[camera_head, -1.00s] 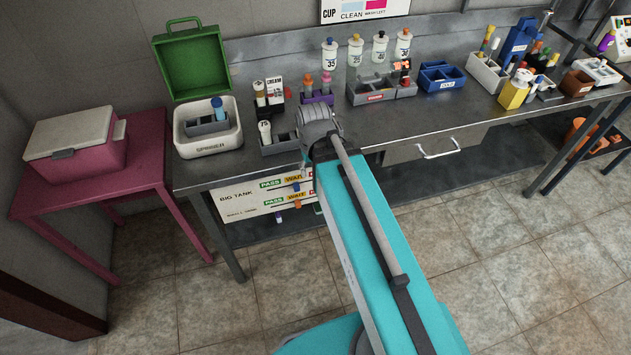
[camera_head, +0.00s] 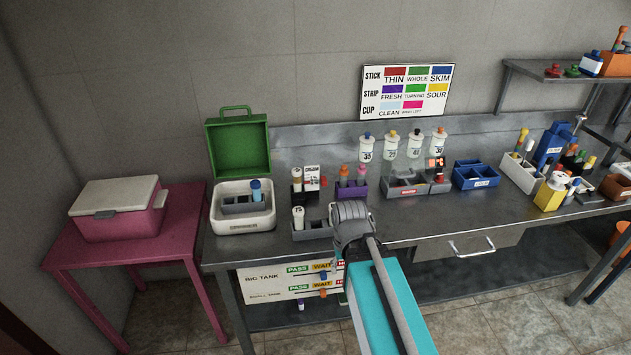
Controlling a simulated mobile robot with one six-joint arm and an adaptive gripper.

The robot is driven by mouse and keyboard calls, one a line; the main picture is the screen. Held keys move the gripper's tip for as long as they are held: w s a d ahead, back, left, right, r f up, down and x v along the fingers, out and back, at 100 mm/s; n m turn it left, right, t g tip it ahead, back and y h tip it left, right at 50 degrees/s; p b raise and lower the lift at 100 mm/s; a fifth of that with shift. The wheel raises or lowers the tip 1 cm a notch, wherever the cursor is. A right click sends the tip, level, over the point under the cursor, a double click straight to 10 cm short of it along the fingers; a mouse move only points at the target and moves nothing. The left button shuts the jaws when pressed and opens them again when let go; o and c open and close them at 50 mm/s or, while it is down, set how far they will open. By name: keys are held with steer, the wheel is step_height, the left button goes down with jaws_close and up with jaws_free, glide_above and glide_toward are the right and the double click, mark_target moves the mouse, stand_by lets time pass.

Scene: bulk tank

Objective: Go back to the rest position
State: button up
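My teal arm reaches up from the bottom of the head view, and its grey rounded joint stands in front of the steel bench (camera_head: 440,222). I cannot see my gripper or its fingertips, so whether it holds anything is not shown. On the bench, an open white box with a raised green lid (camera_head: 239,146) holds a grey rack with a blue-capped vial (camera_head: 256,190). A grey rack (camera_head: 308,232) with a white bottle stands beside my arm joint, which hides part of it.
A pink-and-white cooler (camera_head: 118,208) sits on a pink table (camera_head: 180,225) at left. Several bottles, a purple rack (camera_head: 351,190), a blue bin (camera_head: 476,175) and a yellow container (camera_head: 550,196) line the bench. A drawer (camera_head: 470,246) and a sign board (camera_head: 290,282) are below.

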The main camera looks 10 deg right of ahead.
step_height(320, 180, up, 2)
steer(key=shift+r+p, duration=0.2)
steer(key=shift+p, duration=0.7)
steer(key=shift+f, duration=0.1)
stand_by(0.6)
